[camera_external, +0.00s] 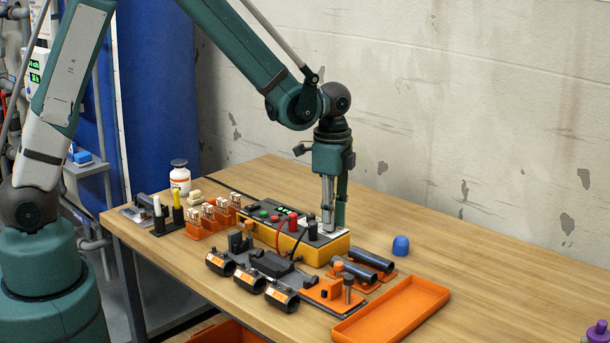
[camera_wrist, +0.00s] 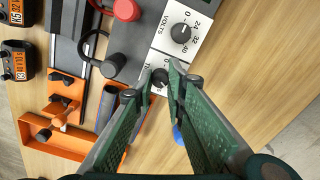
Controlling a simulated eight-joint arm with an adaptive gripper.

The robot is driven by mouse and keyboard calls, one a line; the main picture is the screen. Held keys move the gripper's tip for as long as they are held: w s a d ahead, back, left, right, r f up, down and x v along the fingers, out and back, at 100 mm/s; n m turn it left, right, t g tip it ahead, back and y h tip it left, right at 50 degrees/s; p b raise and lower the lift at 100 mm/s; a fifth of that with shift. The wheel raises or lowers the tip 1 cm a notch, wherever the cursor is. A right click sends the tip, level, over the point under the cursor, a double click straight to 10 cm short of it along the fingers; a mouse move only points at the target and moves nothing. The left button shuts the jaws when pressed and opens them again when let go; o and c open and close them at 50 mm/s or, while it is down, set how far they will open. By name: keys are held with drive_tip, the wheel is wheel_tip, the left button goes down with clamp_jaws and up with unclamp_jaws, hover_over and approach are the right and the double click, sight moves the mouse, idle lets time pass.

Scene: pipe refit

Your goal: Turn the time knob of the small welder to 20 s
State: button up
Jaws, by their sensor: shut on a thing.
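The small welder (camera_external: 340,246) is a yellow box on the table, with a green display, push-buttons and red and black leads. In the wrist view its grey and white panel (camera_wrist: 137,35) shows a black VOLTS knob (camera_wrist: 181,32) with a printed scale. The time knob (camera_wrist: 160,77) is a black round knob lower on the white panel. My gripper (camera_wrist: 164,73) points down with its two fingers around this knob, shut on it. In the outside view my gripper (camera_external: 328,230) stands over the welder's right end. The fingers hide most of the time scale, so its setting cannot be read.
Black clamps (camera_external: 280,297) and an orange holder with dark pipes (camera_external: 370,262) lie in front of the welder. An orange tray (camera_external: 432,292) is at the front right. A blue cap (camera_external: 401,246) stands alone. The table's right side is mostly clear.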

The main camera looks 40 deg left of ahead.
drive_tip(key=shift+w, duration=0.1)
drive_tip(key=o, duration=0.9)
drive_tip(key=shift+r, duration=0.15)
drive_tip(key=shift+r, duration=5.85)
